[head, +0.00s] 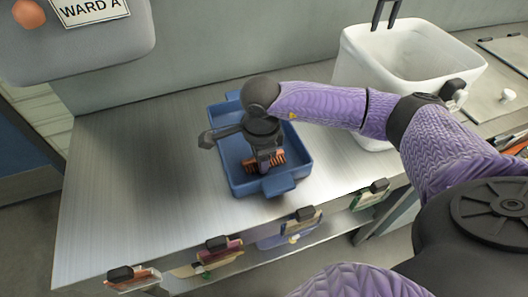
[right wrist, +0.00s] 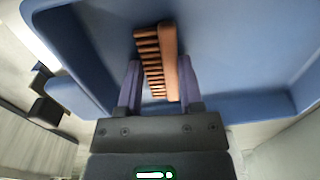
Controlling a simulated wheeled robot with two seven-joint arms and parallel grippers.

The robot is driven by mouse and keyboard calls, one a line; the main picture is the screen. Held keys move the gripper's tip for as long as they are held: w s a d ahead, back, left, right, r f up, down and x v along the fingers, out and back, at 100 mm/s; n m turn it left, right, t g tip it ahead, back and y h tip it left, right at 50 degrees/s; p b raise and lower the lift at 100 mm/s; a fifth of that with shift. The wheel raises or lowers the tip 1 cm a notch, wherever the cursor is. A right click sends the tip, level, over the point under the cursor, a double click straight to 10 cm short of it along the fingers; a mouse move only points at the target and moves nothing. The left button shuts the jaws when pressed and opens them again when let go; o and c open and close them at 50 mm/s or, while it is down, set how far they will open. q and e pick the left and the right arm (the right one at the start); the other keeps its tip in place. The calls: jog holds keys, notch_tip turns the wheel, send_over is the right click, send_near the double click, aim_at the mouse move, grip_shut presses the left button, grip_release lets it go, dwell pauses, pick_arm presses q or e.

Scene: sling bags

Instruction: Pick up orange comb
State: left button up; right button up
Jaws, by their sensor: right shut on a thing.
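The orange comb (right wrist: 169,62) is between the two fingers of my right gripper (right wrist: 158,85) in the right wrist view. My right gripper is shut on it. In the head view the comb (head: 279,159) shows under my right gripper (head: 265,163), inside the blue tray (head: 297,150). I cannot tell whether the comb touches the tray floor. The tray also shows in the right wrist view (right wrist: 240,40). My left gripper is not in view.
The tray stands on a metal counter (head: 120,170) with free room to its left. A white bin (head: 360,75) stands to the right. Several clipped items, one a dark red one (head: 222,250), hang along the counter's front edge. A "WARD A" sign (head: 90,10) is at top left.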

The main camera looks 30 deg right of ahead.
grip_shut()
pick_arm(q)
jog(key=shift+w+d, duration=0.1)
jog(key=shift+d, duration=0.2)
